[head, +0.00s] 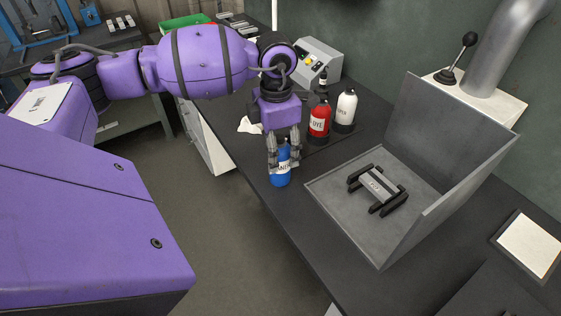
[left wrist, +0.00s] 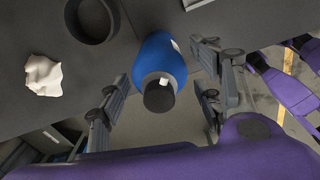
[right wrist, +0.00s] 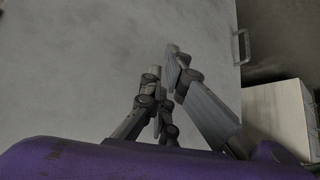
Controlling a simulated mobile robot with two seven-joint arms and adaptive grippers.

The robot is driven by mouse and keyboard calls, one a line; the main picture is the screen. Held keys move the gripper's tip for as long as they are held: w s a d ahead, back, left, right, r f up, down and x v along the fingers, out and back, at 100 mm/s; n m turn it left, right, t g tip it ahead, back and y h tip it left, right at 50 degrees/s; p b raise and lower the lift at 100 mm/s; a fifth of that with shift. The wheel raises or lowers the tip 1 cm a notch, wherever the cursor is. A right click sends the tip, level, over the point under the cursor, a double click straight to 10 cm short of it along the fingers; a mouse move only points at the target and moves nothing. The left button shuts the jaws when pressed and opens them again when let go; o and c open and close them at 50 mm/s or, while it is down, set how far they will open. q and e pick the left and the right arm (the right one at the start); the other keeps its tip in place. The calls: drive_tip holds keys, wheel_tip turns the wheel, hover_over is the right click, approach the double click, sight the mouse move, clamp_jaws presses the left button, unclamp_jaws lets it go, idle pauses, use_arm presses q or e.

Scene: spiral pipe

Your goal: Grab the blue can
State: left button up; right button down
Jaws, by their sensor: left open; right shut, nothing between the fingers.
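The blue can (head: 280,178) stands upright near the front edge of the dark workbench in the head view. It has a white label and a dark cap. My left gripper (head: 283,165) comes down over it with its fingers on either side of the can. In the left wrist view the blue can (left wrist: 160,62) lies between the two spread fingers of the left gripper (left wrist: 160,95), with gaps showing beside it. My right gripper (right wrist: 165,85) is shut and empty in the right wrist view, in front of a pale grey surface. It does not show in the head view.
A red bottle (head: 319,121) and a white bottle (head: 345,108) stand behind the can. A grey open box (head: 335,205) holding a black-and-grey part (head: 378,188) is to the right. A crumpled white cloth (head: 248,126) lies behind left; it also shows in the left wrist view (left wrist: 43,76).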

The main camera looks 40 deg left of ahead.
use_arm(q)
drive_tip(key=f, duration=0.5)
drive_tip(key=shift+w+p, duration=0.35)
drive_tip(key=c, duration=1.4)
drive_tip(key=shift+r, duration=0.1)
drive_tip(key=shift+c, duration=0.3)
use_arm(e)
drive_tip(key=shift+w+r, duration=0.6)
drive_tip(key=shift+w, duration=0.15)
use_arm(q)
drive_tip(key=shift+r, duration=0.1)
